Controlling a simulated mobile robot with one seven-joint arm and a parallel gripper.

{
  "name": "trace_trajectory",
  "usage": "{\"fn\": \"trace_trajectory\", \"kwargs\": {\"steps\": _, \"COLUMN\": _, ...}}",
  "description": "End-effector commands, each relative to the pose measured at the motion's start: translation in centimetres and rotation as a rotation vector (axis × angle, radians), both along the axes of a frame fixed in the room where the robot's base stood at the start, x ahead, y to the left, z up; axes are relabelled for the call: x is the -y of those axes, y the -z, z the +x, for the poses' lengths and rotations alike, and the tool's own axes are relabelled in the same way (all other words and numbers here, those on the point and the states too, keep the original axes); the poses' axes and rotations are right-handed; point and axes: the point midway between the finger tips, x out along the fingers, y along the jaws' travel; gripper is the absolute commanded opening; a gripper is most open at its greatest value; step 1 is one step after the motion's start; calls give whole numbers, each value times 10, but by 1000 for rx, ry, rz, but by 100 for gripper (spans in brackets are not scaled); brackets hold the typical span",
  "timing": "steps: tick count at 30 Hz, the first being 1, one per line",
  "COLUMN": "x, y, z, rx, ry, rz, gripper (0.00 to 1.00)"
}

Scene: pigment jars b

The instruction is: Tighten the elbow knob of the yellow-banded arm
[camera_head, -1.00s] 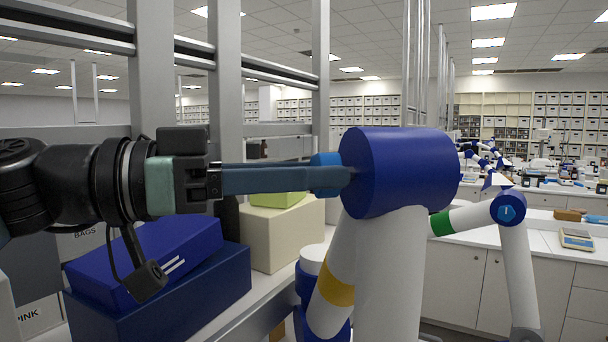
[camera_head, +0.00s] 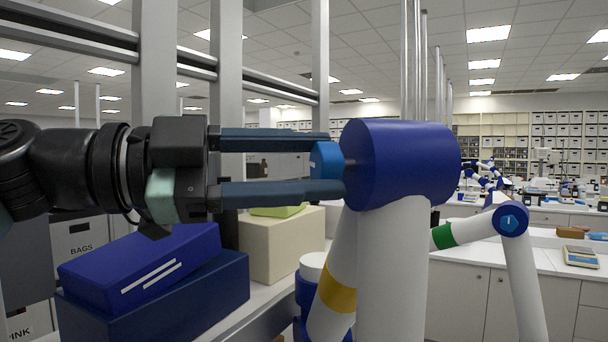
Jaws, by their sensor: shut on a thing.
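The yellow-banded arm stands at the centre, with white tube links, a yellow band (camera_head: 337,293) and a big dark-blue elbow housing (camera_head: 405,162). Its elbow knob (camera_head: 325,161) is a lighter blue piece on the left side of that housing. My gripper (camera_head: 331,166) comes in level from the left. One finger lies above the knob and one below, and it is shut on the knob. The fingertips reach close to the housing and partly cover the knob's upper and lower edges.
A green-banded arm (camera_head: 443,236) with its own blue knob (camera_head: 509,221) stands to the right. Blue boxes (camera_head: 150,285) and a cream box (camera_head: 283,242) sit on a shelf below my gripper. Grey rack posts (camera_head: 228,70) rise behind it.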

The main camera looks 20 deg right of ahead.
Motion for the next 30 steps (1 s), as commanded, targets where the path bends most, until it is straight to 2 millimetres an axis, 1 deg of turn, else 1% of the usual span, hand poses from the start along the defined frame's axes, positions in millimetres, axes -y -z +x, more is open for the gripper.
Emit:
{"fn": "trace_trajectory", "kwargs": {"steps": 18, "x": 0, "y": 0, "z": -1, "rx": 577, "ry": 0, "rz": -75, "gripper": 0}}
{"fn": "trace_trajectory", "kwargs": {"steps": 24, "x": 0, "y": 0, "z": -1, "rx": 737, "ry": 0, "rz": -94, "gripper": 0}}
{"fn": "trace_trajectory", "kwargs": {"steps": 30, "x": 0, "y": 0, "z": 0, "rx": 857, "ry": -1, "rz": -109, "gripper": 0}}
